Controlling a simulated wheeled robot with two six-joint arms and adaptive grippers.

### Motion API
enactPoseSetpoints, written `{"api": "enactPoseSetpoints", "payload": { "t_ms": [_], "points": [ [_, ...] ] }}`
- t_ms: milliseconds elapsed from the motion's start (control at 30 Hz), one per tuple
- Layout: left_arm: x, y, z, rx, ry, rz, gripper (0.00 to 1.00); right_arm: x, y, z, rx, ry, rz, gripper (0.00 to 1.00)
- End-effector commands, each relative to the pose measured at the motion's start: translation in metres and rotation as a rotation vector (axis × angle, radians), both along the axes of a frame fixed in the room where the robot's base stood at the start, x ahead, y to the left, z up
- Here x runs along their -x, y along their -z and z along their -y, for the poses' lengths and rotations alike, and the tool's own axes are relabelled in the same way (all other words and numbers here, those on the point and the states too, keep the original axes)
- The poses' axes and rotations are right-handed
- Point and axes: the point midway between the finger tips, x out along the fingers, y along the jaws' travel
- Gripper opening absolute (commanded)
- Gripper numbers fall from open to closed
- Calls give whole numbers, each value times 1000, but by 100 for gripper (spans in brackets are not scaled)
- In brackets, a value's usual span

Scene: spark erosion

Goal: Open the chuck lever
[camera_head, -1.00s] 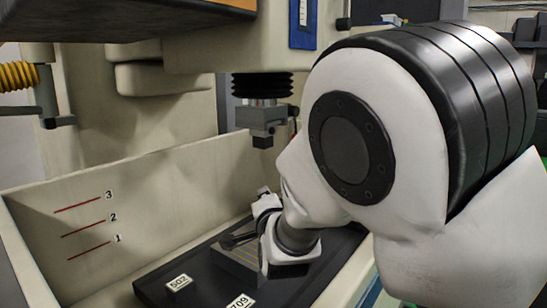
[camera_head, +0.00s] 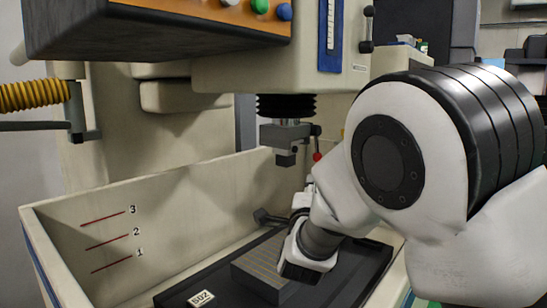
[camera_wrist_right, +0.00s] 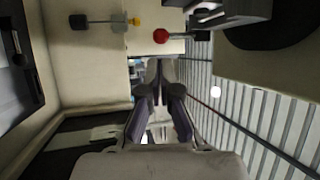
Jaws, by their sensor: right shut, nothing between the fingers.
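The chuck (camera_head: 287,140) is a grey block under the black bellows of the machine head. Its lever, ending in a red ball knob (camera_head: 317,156), hangs at the chuck's right side. The red knob also shows near the top of the right wrist view (camera_wrist_right: 161,36), beyond the fingertips. My right gripper (camera_head: 262,216) is below the chuck and points left, partly hidden by my wrist. In the wrist view its dark fingers (camera_wrist_right: 158,80) are together and empty, apart from the knob. My left gripper is not in view.
A ridged metal block (camera_head: 258,270) lies on the black plate (camera_head: 345,285) under my wrist. The tank wall (camera_head: 165,235) with marks 1 to 3 stands at the left. A label 502 (camera_head: 201,299) is at the front. A yellow hose (camera_head: 30,96) hangs at the upper left.

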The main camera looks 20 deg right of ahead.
Motion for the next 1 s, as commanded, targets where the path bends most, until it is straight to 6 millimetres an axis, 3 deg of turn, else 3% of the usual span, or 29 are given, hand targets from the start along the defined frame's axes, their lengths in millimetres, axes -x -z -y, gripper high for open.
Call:
{"api": "enactPoseSetpoints", "payload": {
  "t_ms": [100, 400, 833, 1000],
  "points": [
    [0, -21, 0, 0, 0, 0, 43, -22, -13, 14, -3, 2, 0, 0],
    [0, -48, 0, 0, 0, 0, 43, -63, -23, 39, 0, 1, 0, 0],
    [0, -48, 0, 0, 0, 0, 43, -67, -21, 42, 2, 0, 1, 0],
    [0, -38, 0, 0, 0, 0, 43, -68, -18, 43, 18, 0, 11, 0]
  ]
}}
